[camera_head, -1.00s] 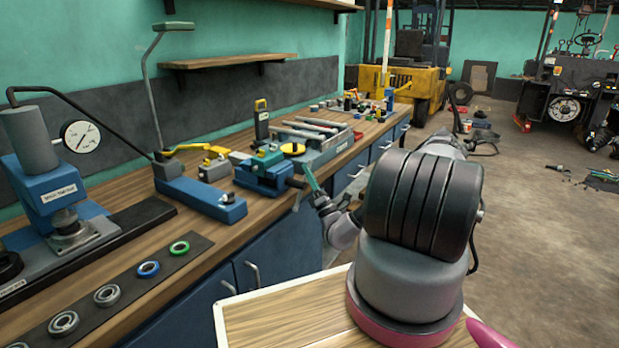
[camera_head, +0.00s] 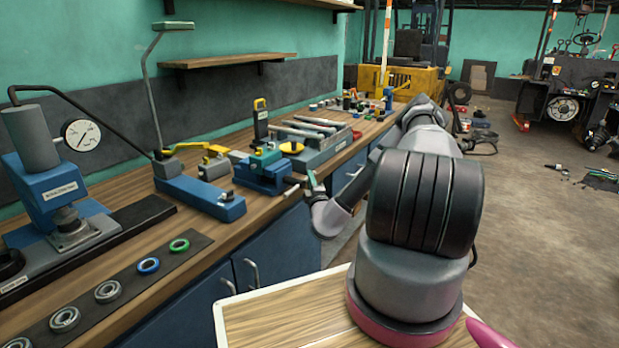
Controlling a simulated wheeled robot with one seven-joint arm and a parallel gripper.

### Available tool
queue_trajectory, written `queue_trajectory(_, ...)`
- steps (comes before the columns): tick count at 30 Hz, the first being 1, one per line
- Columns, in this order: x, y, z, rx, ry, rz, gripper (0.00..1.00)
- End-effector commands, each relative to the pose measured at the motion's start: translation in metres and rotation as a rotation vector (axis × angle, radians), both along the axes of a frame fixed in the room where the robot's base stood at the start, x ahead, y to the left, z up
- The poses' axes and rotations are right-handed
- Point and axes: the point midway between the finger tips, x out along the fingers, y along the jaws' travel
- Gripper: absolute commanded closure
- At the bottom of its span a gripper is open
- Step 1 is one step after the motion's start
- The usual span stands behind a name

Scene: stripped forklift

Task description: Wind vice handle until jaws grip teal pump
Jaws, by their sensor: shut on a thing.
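The blue vice (camera_head: 262,176) stands at the front edge of the wooden bench, left of the picture's middle. The teal pump (camera_head: 266,155) sits at the top of the vice, between its jaws; whether both jaws touch it is too small to tell. The vice handle (camera_head: 291,191) sticks out at the vice's right side, over the bench edge. My gripper (camera_head: 312,182) is at this handle, shut on it, with the grip itself small and partly hidden. My arm reaches in from the right.
A blue block tool (camera_head: 200,197) lies left of the vice. A grey tray (camera_head: 312,150) with long tools stands behind it. A press with a dial gauge (camera_head: 50,185) and a dark strip of rings (camera_head: 128,275) occupy the near left. Open floor lies to the right.

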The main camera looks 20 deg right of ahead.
Motion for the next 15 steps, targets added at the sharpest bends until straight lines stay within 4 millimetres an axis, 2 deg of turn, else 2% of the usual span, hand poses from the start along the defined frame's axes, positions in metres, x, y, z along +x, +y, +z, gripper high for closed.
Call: queue_trajectory(15, -0.002, -0.003, -0.014, 0.238, 0.174, -0.01, 1.0)
